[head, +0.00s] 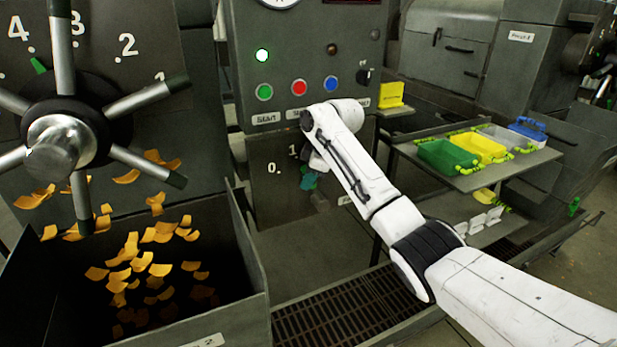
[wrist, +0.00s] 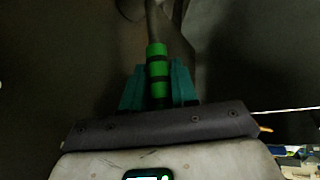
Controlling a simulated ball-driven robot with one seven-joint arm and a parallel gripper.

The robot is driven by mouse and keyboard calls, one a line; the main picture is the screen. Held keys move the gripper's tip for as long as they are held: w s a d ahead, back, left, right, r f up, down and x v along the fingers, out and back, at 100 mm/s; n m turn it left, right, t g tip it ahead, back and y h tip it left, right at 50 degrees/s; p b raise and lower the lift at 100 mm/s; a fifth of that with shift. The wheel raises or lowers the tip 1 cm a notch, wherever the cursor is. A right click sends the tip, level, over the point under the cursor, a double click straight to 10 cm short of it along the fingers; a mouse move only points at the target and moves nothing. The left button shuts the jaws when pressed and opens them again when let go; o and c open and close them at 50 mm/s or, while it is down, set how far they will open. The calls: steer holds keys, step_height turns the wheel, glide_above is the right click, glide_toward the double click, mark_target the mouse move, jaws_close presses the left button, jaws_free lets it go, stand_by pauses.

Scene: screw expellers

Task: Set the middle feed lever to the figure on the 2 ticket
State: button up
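The middle machine's lever plate (head: 275,200) carries the figures 0 and 1, with higher figures hidden behind my arm. My gripper (head: 308,180) is at this plate, its teal fingers small and partly hidden. In the wrist view, a green lever grip (wrist: 157,62) with black bands stands between the two teal fingers (wrist: 158,90). The fingers flank it closely; whether they press on it is unclear. The lever's pointer position is not readable. A yellow card (head: 390,95) stands right of the buttons, its writing unreadable. No ticket reading 2 can be made out.
A left machine has a spoked handwheel (head: 65,140), a numbered dial and a bin (head: 245,275) of orange flakes. Green, red and blue buttons (head: 299,88) sit above my gripper. A shelf (head: 480,180) with coloured trays stands right. A floor grating (head: 345,310) lies below.

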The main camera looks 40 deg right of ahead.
jaws_close()
steer(key=shift+s+d+r+y+p, duration=0.2)
steer(key=shift+d+y+p, duration=0.1)
steer(key=shift+d, duration=0.1)
steer(key=d, duration=0.1)
steer(key=y, duration=0.1)
steer(key=d+t+y, duration=0.1)
steer(key=shift+s+d+m+b, duration=0.3)
steer(key=shift+m+b, duration=0.05)
steer(key=shift+m, duration=0.05)
steer(key=shift+s+d+r+y, duration=0.15)
steer(key=shift+d+y, duration=0.25)
steer(key=shift+y, duration=0.3)
steer(key=shift+o, duration=2.4)
jaws_free()
